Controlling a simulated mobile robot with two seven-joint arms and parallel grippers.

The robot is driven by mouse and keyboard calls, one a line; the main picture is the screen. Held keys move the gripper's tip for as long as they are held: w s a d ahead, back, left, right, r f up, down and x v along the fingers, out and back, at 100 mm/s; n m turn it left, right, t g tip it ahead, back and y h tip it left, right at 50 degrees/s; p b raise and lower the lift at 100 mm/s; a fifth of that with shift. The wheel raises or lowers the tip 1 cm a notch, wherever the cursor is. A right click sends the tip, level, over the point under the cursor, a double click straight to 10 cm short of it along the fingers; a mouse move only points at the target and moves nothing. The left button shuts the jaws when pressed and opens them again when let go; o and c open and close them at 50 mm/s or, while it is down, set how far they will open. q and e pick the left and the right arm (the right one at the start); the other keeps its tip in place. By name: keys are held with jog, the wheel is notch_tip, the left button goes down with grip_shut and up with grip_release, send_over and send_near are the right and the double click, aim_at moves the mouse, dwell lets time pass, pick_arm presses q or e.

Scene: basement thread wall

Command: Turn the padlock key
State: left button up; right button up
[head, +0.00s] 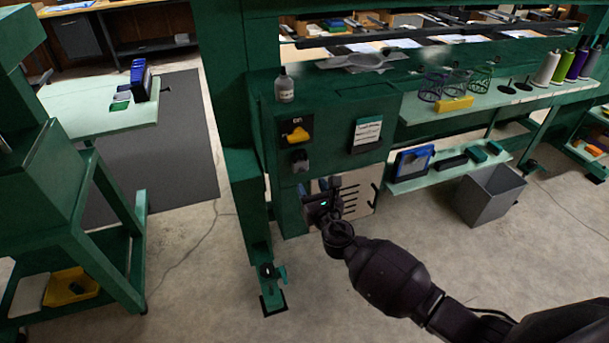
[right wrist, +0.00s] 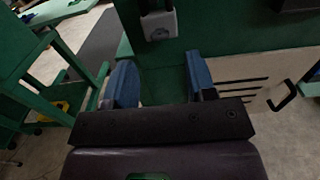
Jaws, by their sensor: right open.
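A small dark and grey fitting (head: 299,160), which looks like the padlock, is on the front of the green cabinet, below a yellow switch (head: 296,132). In the right wrist view a grey block with a dark upper part (right wrist: 160,25) shows at the top, beyond the fingertips; it seems to be the same fitting. I cannot make out a key. My right gripper (head: 320,186) is below the fitting, in front of the cabinet's lower part. In the right wrist view its blue fingers (right wrist: 160,76) are wide apart with nothing between them. My left gripper is out of view.
A pale slotted panel with a handle (head: 357,195) is close by the right gripper. A label card (head: 367,132) is on the cabinet, and a bottle (head: 284,85) stands on top. A grey bin (head: 490,194) stands at right. Open floor lies in front.

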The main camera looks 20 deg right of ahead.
aim_at(304, 172)
jog(key=shift+w+a+b, duration=0.1)
jog(key=shift+w+b, duration=0.35)
jog(key=shift+w, duration=2.5)
